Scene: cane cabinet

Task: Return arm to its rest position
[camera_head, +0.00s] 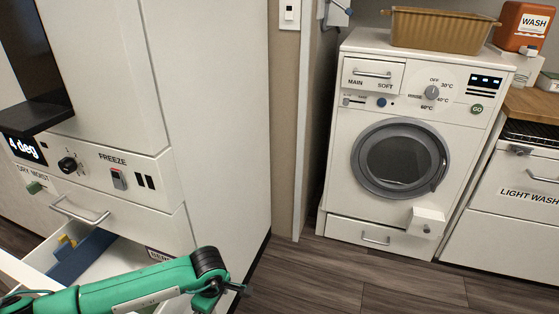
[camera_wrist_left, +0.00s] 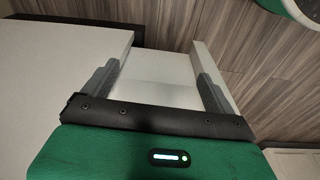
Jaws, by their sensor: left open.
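My left arm, green with black joints, comes in from the lower left of the head view. Its gripper (camera_head: 228,288) is in front of the fridge-like white cabinet (camera_head: 215,110), beside the open lower drawer (camera_head: 125,255). In the left wrist view the two grey fingers of my left gripper (camera_wrist_left: 158,72) are spread apart, with nothing gripped between them. A white panel (camera_wrist_left: 165,68) lies beyond and between the fingers; I cannot tell whether they touch it. My right gripper is not in view.
A white washing machine (camera_head: 340,205) with a brown basket (camera_head: 438,32) on top stands at the back right. A light-wash unit (camera_head: 520,200) is beside it. The wooden floor (camera_head: 345,275) is clear.

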